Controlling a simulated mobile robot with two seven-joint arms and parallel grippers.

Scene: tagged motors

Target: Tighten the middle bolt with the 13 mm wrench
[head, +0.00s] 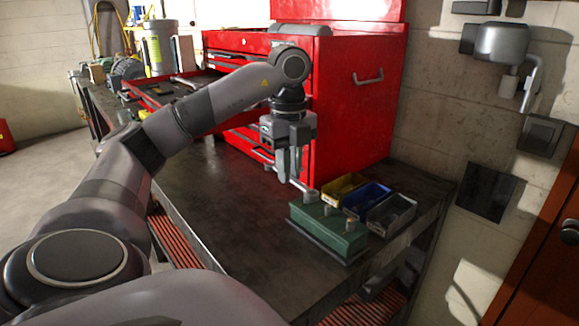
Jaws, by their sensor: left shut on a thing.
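My left gripper (290,174) points down and is shut on a wrench (302,187), a slim grey tool that slants down to the right. The wrench's size mark cannot be read. A green block (330,236) stands on the workbench to the right of and below the gripper, with bolts in a row on its top. The middle bolt (327,210) stands upright and apart from the gripper. The wrench's lower end is near the block's left bolt; I cannot tell whether they touch. My right gripper is not in view.
Small bins, one yellow (341,187) and one blue (367,195), and a dark one (391,214) stand right behind the block. A red tool chest (358,110) rises close behind my gripper. The workbench (225,205) is clear left of the block.

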